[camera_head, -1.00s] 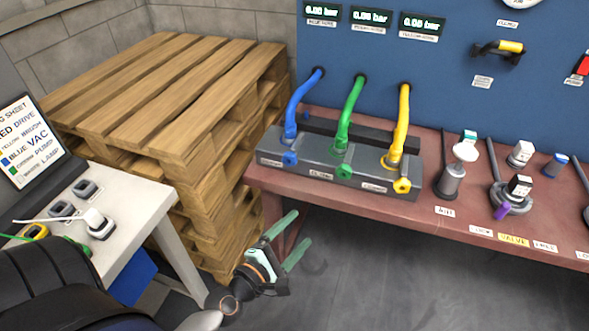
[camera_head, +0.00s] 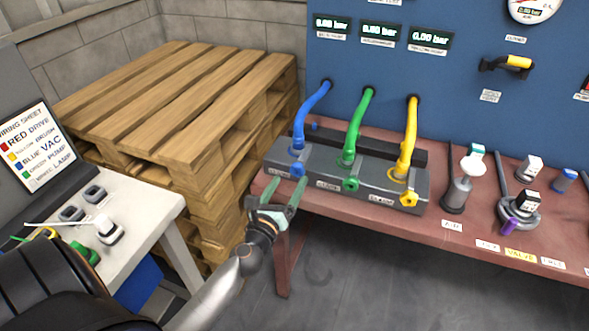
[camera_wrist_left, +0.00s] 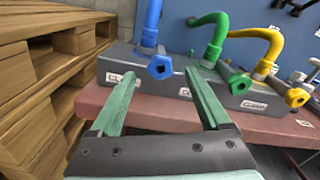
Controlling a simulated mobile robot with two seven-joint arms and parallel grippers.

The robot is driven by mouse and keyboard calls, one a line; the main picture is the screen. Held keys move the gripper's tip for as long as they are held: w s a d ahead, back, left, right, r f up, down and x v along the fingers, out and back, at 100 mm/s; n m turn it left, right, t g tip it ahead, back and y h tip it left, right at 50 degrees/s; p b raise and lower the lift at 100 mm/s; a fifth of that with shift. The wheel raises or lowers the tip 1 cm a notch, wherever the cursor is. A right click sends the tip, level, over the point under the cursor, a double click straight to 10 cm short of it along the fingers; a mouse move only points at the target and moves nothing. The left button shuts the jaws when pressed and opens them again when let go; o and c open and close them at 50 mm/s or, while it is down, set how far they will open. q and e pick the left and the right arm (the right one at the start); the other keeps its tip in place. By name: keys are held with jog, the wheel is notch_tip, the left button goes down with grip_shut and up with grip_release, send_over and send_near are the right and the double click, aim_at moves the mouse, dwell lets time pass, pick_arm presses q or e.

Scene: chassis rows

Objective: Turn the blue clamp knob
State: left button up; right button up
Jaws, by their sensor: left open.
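The blue clamp knob (camera_head: 297,171) sits on the front of the grey manifold block (camera_head: 330,178), below the blue hose (camera_head: 313,115). It also shows in the left wrist view (camera_wrist_left: 160,67), ahead of my fingers and a little above their tips. My left gripper (camera_head: 279,192) is open and empty, its two green fingers pointing at the block's left end just in front of the knob. In the left wrist view the fingers (camera_wrist_left: 160,90) are spread on either side below the knob, apart from it. My right gripper is not in view.
A green knob (camera_head: 351,184) and a yellow knob (camera_head: 409,199) sit to the right on the same block. A stack of wooden pallets (camera_head: 190,110) stands left of the red bench (camera_head: 465,222). A white table (camera_head: 150,197) with sockets is at the lower left.

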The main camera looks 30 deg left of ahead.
aim_at(295, 171)
pick_arm(q)
jog(key=shift+x, duration=2.45)
jog(key=shift+c, duration=0.3)
grip_shut()
